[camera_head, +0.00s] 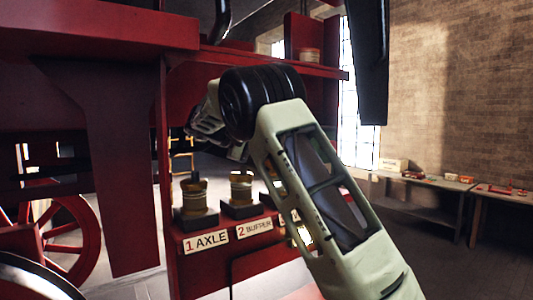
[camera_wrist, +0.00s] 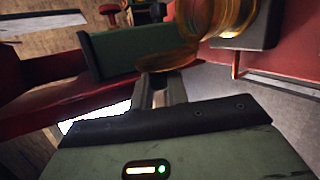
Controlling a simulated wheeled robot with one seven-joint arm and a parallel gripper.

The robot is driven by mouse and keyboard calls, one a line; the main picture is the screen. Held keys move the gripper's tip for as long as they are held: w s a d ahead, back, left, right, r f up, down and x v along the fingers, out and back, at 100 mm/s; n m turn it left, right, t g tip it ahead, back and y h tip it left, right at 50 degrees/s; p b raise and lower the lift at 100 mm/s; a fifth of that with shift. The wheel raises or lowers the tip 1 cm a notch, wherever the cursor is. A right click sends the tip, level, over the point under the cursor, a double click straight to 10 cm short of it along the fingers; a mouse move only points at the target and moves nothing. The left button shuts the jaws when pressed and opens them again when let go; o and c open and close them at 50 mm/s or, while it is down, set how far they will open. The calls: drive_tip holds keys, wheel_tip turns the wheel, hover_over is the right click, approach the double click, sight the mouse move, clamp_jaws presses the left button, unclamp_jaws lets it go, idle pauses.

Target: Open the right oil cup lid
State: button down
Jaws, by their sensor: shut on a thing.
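In the wrist view a brass oil cup (camera_wrist: 222,18) shows at the top, on a dark block. A thin round brass lid (camera_wrist: 168,60) sits beside its rim, at the tips of my gripper (camera_wrist: 160,88). The fingers are close together and shut on the lid's edge. I cannot tell how far the lid is raised. In the head view two brass cups stand on dark blocks, one above the "1 AXLE" label (camera_head: 206,243) and one above the "2 BUFFER" label (camera_head: 254,229). My arm hides most of the area to their right, and my fingertips do not show clearly there.
A red frame post and shelf (camera_head: 270,62) rise around the cups. A red spoked wheel (camera_head: 70,240) is at the left. A workbench (camera_head: 425,182) with small items stands at the right wall. Open floor lies between the bench and my arm.

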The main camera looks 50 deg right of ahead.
drive_tip(key=c, duration=1.4)
unclamp_jaws()
drive_tip(key=shift+c, duration=0.2)
drive_tip(key=b+v, duration=0.3)
drive_tip(key=v, duration=0.4)
drive_tip(key=shift+a, duration=0.25)
